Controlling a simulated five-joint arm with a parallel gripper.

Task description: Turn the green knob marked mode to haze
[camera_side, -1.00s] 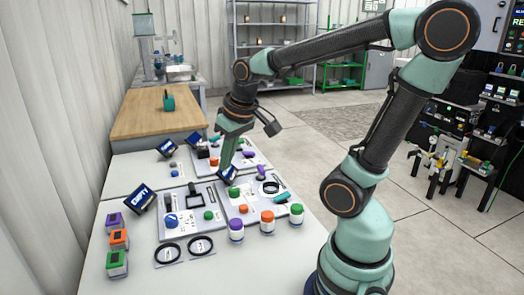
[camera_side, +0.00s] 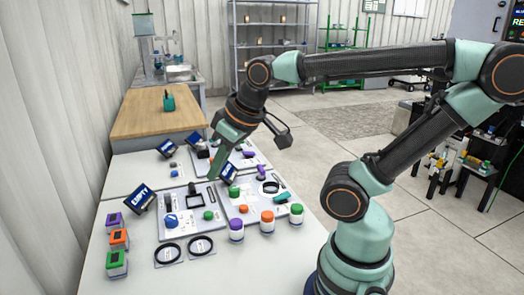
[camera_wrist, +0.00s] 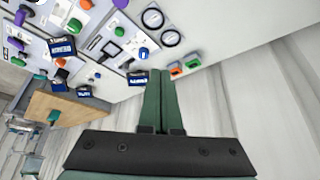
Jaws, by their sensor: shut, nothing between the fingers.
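A green knob (camera_side: 233,192) sits on the grey panel in the side view, behind the smaller green button (camera_side: 208,215). The marking "mode" and the pointer setting are too small to read, so I cannot tell for certain which is the mode knob. My gripper (camera_side: 213,175) is shut and empty, above the panels and left of the green knob. In the wrist view its fingers (camera_wrist: 161,75) lie together.
Small tilted displays (camera_side: 140,198) stand around the panels. Purple, orange and green lidded jars (camera_side: 267,224) stand at the right front. Coloured blocks (camera_side: 117,262) line the left front, beside black rings (camera_side: 167,253). A wooden-topped bench (camera_side: 155,118) is behind.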

